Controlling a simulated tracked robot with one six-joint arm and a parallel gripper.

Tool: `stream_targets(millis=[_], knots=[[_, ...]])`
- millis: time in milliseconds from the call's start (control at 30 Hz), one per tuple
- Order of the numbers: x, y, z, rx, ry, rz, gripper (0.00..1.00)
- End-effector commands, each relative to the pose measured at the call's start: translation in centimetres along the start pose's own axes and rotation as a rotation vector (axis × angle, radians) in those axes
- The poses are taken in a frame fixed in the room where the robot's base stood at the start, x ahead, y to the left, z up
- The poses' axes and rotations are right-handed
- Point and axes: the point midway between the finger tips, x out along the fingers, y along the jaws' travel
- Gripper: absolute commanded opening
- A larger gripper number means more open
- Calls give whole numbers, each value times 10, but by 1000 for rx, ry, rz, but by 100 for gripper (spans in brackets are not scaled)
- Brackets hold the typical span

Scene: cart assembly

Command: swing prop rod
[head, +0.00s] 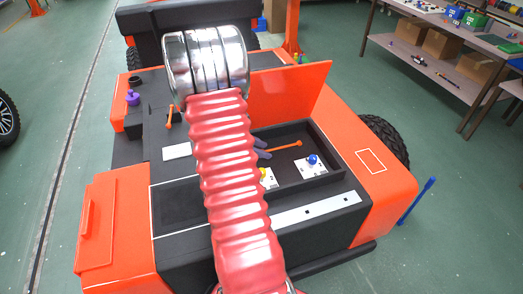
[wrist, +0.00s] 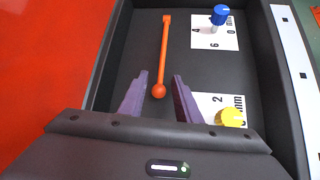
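The prop rod is a thin orange rod with a ball at one end; it shows in the wrist view (wrist: 163,55) and the head view (head: 286,147). It runs along the dark open bay (head: 320,184), near the raised orange lid (head: 292,93). My gripper (wrist: 158,84) is open, its two purple fingers apart on either side of the rod's ball end. A gap shows between the ball and each finger, so it is not gripped. In the head view my gripper (head: 267,149) is partly hidden behind my red arm.
In the bay are white cards with a blue knob (wrist: 220,14) and a yellow knob (wrist: 231,117), right of the rod in the wrist view. The bay walls surround the gripper. A purple knob (head: 133,97) stands on the cart's left side. A workbench (head: 445,60) is at the right.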

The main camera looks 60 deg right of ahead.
Motion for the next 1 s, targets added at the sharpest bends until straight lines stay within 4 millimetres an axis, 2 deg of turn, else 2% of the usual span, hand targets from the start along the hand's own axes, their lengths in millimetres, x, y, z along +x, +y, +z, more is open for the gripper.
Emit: stream_targets(millis=[100, 533, 1000], knots=[[0, 0, 0, 0, 0, 0, 30], [0, 0, 0, 0, 0, 0, 0], [-1, 0, 0, -1, 3, 0, 0]])
